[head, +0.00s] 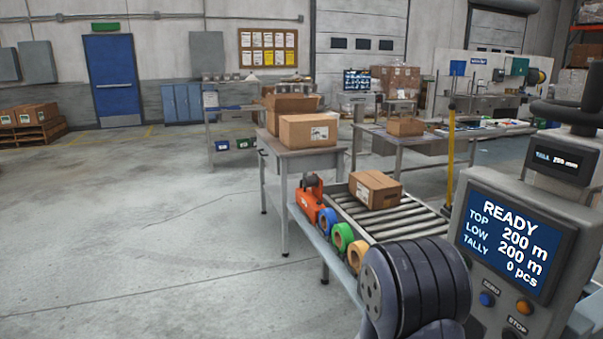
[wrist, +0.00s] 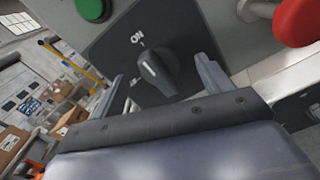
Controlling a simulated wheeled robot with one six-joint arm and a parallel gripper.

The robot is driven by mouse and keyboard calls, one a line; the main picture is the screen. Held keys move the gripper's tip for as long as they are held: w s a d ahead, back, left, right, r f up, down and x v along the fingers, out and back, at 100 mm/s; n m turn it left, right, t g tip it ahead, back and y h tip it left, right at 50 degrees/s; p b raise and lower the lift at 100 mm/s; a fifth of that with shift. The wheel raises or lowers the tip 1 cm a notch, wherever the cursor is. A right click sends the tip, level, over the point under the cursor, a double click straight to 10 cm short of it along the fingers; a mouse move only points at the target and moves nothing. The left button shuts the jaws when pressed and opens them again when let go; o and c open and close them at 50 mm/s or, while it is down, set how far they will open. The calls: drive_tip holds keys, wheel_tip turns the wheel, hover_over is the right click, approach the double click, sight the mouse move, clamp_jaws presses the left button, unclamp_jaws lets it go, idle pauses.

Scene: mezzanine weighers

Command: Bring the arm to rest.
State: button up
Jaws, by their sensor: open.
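My gripper (wrist: 158,70) is open in the wrist view, its two grey fingers wide apart with nothing held between them. A black rotary knob (wrist: 162,72) on a dark plate marked ON shows between the fingers. Its white pointer line points roughly at the mark under ON. The fingers look clear of the knob's sides; how far ahead it lies I cannot tell. In the head view my dark arm link stands at the lower middle, in front of the grey control box (head: 545,205), and the gripper itself is hidden.
The screen (head: 515,238) reads READY, 200 m twice and 0 pcs. A green button (wrist: 92,8) and a red button (wrist: 297,20) flank the knob. A carton (head: 375,189) lies on the roller conveyor (head: 415,222), tape rolls (head: 343,237) beside it. Open floor lies left.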

drive_tip(key=n+p, duration=0.3)
drive_tip(key=p, duration=0.1)
drive_tip(key=shift+n, duration=0.3)
idle(0.4)
